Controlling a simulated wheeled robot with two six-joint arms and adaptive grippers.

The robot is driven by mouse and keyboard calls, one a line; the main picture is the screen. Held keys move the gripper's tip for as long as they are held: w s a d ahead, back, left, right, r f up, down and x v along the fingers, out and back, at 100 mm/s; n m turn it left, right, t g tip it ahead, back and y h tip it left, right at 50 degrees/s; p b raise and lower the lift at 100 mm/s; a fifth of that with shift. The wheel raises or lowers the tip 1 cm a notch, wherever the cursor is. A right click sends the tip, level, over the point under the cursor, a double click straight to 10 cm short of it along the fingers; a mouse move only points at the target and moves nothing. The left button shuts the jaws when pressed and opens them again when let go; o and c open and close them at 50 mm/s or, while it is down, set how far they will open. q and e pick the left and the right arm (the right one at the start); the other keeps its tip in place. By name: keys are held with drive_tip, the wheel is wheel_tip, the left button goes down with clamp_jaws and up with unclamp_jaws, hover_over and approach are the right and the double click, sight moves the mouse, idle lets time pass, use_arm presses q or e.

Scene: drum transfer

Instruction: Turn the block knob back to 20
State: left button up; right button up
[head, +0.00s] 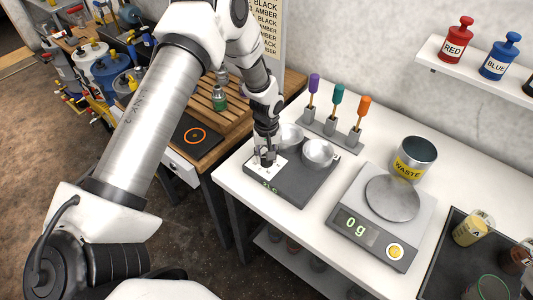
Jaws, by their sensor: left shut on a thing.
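The dark grey block (290,192) lies on the white table, with two metal cups (318,152) in its far part. A white dial plate (277,172) is on its near left part, and a small green readout (269,186) glows at its front edge; I cannot read its number surely. My left gripper (266,160) comes down from above onto the dial plate and is shut on the knob, which its fingers mostly hide. My right gripper is not in view.
A scale (371,226) reading 0g stands to the right. A WASTE can (413,158) and a rack with several coloured-handled tools (333,130) stand behind. A dark tray (450,262) with jars is at the right. A wooden bench (213,140) is to the left.

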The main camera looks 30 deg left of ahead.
use_arm(q)
drive_tip(key=shift+s+f+n, duration=0.15)
drive_tip(key=shift+n, duration=0.25)
drive_tip(key=o, duration=1.2)
drive_tip(key=shift+c, duration=0.2)
drive_tip(key=shift+r, duration=0.45)
wheel_tip(320, 180, up, 11)
drive_tip(key=shift+r, duration=0.15)
